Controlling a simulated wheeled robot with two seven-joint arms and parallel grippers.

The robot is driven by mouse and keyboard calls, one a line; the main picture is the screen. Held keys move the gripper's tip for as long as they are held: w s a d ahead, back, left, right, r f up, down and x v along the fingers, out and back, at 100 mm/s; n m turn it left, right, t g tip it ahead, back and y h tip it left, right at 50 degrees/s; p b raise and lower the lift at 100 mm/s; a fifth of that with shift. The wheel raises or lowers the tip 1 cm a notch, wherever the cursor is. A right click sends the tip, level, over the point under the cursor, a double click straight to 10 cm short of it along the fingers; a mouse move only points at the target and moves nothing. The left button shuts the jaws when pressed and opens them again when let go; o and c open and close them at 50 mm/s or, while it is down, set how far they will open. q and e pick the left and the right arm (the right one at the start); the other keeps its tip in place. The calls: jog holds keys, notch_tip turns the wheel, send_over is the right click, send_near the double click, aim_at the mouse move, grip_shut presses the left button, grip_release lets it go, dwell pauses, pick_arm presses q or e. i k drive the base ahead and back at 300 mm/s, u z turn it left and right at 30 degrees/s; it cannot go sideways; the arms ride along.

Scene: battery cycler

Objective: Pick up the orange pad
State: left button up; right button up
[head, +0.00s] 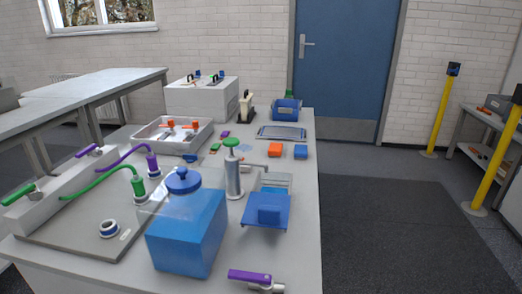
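The orange pad (275,149) is a small flat-topped orange block lying on the white table (306,200) toward its right side. A similar blue block (301,152) lies just to its right, with a narrow gap between them. Nothing covers the orange pad from this view. Neither of my grippers shows in the head view, so I cannot see whether they hold anything.
A blue-filled container (187,232) stands at the front, with a green-topped metal pump (233,172) behind it. A blue stand (267,211) is in front of the orange pad. A flat framed tray (282,132) lies behind it. Open floor (390,230) lies right of the table.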

aim_at(275, 149)
jog(key=k, duration=0.5)
jog(key=z, duration=1.3)
jog(key=i, duration=4.2)
jog(key=u, duration=1.75)
